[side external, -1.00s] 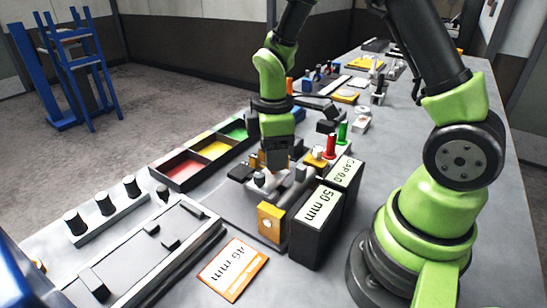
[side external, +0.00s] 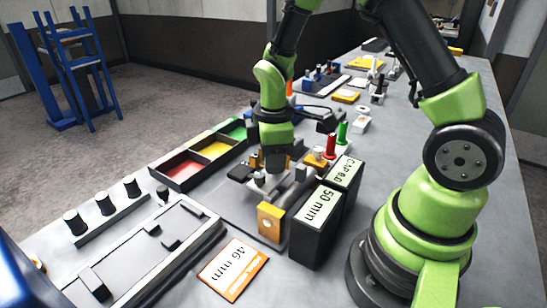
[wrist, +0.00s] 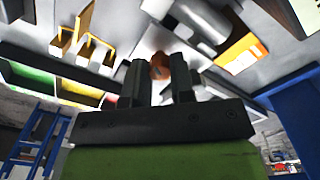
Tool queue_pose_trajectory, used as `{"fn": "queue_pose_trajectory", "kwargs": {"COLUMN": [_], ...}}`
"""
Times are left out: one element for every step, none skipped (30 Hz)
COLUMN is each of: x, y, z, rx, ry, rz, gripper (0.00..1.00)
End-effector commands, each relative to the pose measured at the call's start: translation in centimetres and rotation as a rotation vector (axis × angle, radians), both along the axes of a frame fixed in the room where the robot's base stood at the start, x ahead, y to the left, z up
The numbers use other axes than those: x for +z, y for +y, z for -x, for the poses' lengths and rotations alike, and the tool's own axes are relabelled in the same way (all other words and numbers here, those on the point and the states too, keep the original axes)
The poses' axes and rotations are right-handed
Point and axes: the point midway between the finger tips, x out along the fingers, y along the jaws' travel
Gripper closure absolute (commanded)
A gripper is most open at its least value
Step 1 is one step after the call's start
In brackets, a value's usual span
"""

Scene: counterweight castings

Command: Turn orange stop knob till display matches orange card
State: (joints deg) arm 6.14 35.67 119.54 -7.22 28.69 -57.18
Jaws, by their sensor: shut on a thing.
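The orange stop knob (wrist: 160,66) shows between my fingertips in the wrist view; it is mostly hidden by my gripper in the side view. My gripper (side external: 273,165) points down over the grey fixture and is shut on the knob. The black display box (side external: 318,214) stands right of the fixture and reads "50 mm". The orange-edged card (side external: 233,268) lies flat on the table at the front and reads "46 mm".
A second black box (side external: 345,171) with a "CAP" or "GAP" label stands behind the display. A yellow block (side external: 270,222) is at the fixture's front. Red, yellow and green trays (side external: 181,169) lie to the left. Red and green posts (side external: 331,146) stand close right of my gripper.

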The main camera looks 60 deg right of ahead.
Motion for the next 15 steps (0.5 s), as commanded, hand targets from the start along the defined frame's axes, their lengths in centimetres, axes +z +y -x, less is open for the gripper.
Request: {"fn": "queue_pose_trajectory", "kwargs": {"x": [0.04, 0.05, 0.05, 0.05, 0.05, 0.05, 0.05, 0.05, 0.06, 0.06, 0.06, 0.06, 0.06, 0.06, 0.07], "y": [0.0, 0.0, -0.01, -0.01, -0.01, -0.01, -0.01, -0.02, -0.02, -0.02, -0.02, -0.02, -0.02, -0.04, -0.04], "z": [0.0, 0.0, -0.01, -0.01, 0.0, 0.0, 0.0, -0.01, -0.01, -0.01, -0.01, -0.01, -0.01, -0.01, -0.01], "rx": [-0.016, -0.028, -0.047, -0.064, -0.082, -0.109, -0.131, -0.154, -0.187, -0.213, -0.241, -0.278, -0.306, -0.335, -0.373], "ry": [0.0, 0.0, 0.0, 0.0, 0.0, 0.0, 0.0, 0.0, 0.0, 0.0, 0.0, 0.0, 0.0, 0.0, 0.0], "rz": [0.0, 0.0, 0.0, 0.0, 0.0, 0.0, 0.0, 0.0, 0.0, 0.0, 0.0, 0.0, 0.0, 0.0, 0.0], "gripper": [1.0, 1.0, 1.0, 1.0, 1.0, 1.0, 1.0, 1.0, 1.0, 1.0, 1.0, 1.0, 1.0, 1.0, 1.0]}}
